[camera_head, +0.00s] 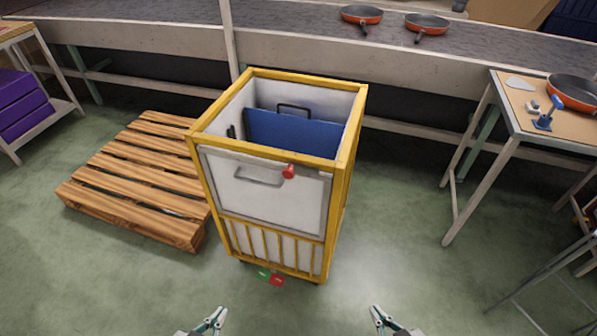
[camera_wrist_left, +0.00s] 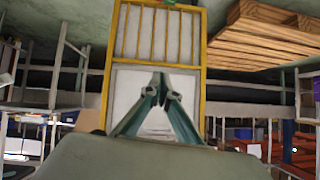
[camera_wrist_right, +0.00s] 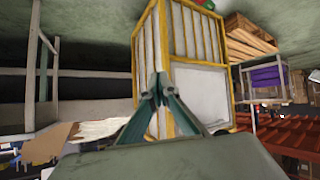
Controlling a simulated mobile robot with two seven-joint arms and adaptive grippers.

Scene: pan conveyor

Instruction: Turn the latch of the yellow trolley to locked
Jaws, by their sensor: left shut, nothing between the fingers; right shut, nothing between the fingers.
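The yellow trolley (camera_head: 193,140) stands upright in the middle of the head view, with a yellow frame and white panels. On its front panel are a grey handle (camera_head: 258,181) and a small red latch knob (camera_head: 288,171) near the top right. The trolley also shows upside down in the left wrist view (camera_wrist_left: 201,62) and right wrist view (camera_wrist_right: 161,52).
A wooden pallet (camera_head: 140,172) lies left of the trolley. A conveyor (camera_head: 290,42) with orange pans (camera_head: 427,24) runs behind it. A bench (camera_head: 520,120) with a pan and a blue tool (camera_head: 544,122) stands at the right. The green floor right of the trolley is clear.

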